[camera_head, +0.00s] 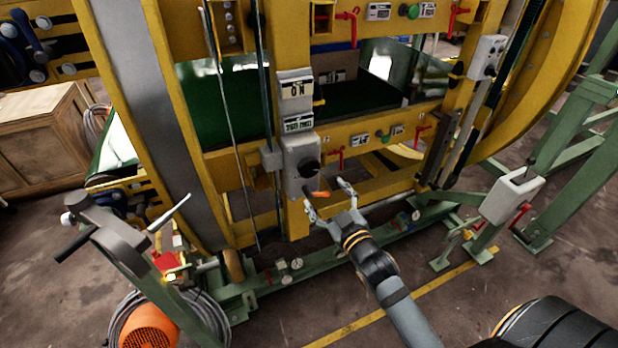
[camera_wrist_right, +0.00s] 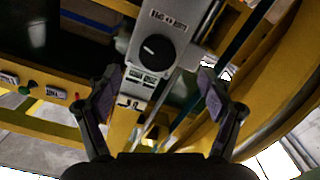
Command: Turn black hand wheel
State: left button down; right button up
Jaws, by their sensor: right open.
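A round black knob (camera_head: 309,170), the only black wheel-like part I can make out, sits on a grey box (camera_head: 292,150) on the yellow frame's upright. In the right wrist view the black knob (camera_wrist_right: 154,48) shows with a pale pointer mark, beyond the fingertips. My right gripper (camera_head: 327,194) is open just below and right of the knob in the head view. In the right wrist view, my right gripper (camera_wrist_right: 160,82) has its fingers spread wide with nothing between them. It appears apart from the knob. My left gripper is not in view.
The large yellow ring frame (camera_head: 175,110) surrounds the work area. Red levers (camera_head: 336,155) and a green button (camera_head: 382,138) sit right of the knob. A grey lever stand (camera_head: 110,228) is at left and a grey box (camera_head: 512,195) at right.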

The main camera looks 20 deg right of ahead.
aim_at(310, 169)
jog(key=w, duration=0.3)
jog(key=w+r+p, duration=0.1)
jog(key=w, duration=0.6)
jog(key=shift+w+a+r, duration=0.15)
jog(key=shift+w+a, duration=0.05)
jog(key=shift+a, duration=0.05)
jog(key=shift+c, duration=0.5)
jog(key=c, duration=1.1)
jog(key=shift+o, duration=0.2)
jog(key=shift+p, duration=0.35)
